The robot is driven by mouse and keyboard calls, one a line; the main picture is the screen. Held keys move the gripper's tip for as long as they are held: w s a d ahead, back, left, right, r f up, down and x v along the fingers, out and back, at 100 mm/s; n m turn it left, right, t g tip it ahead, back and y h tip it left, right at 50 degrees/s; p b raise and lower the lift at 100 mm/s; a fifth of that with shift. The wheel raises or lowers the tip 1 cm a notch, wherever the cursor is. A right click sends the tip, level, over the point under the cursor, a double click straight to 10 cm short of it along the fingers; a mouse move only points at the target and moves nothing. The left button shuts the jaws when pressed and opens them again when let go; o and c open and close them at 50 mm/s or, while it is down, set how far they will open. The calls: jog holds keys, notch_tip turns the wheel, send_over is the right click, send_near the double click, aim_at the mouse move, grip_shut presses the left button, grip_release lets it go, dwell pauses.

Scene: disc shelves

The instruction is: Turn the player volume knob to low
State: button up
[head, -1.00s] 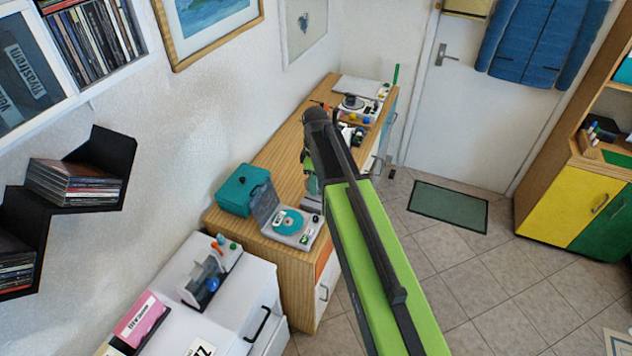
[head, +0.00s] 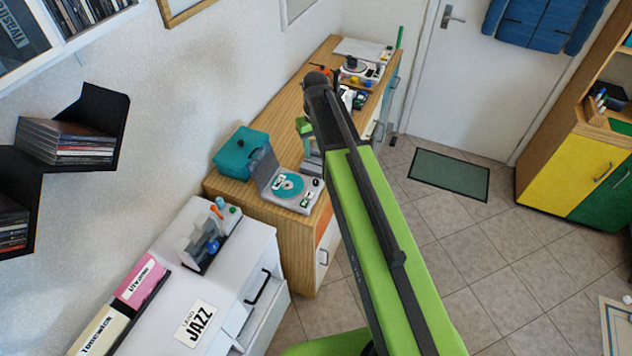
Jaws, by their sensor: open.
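The player (head: 297,200) is a small light-grey box with its lid open and a teal disc (head: 288,185) on top. It stands on the near end of the wooden cabinet. Small controls show at its right side, but they are too small to tell which is the volume knob or where it points. My green and black arm reaches out to the right of the player.
A teal box (head: 240,155) sits left of the player. A white cabinet (head: 235,275) with binders and an open drawer stands nearer. Another white device (head: 362,70) is at the cabinet's far end. Black wall shelves (head: 104,105) hold discs at left.

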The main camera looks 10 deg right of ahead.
aim_at(316, 180)
notch_tip(316, 180, down, 15)
jog(key=b, duration=1.3)
jog(key=shift+r, duration=0.15)
grip_shut()
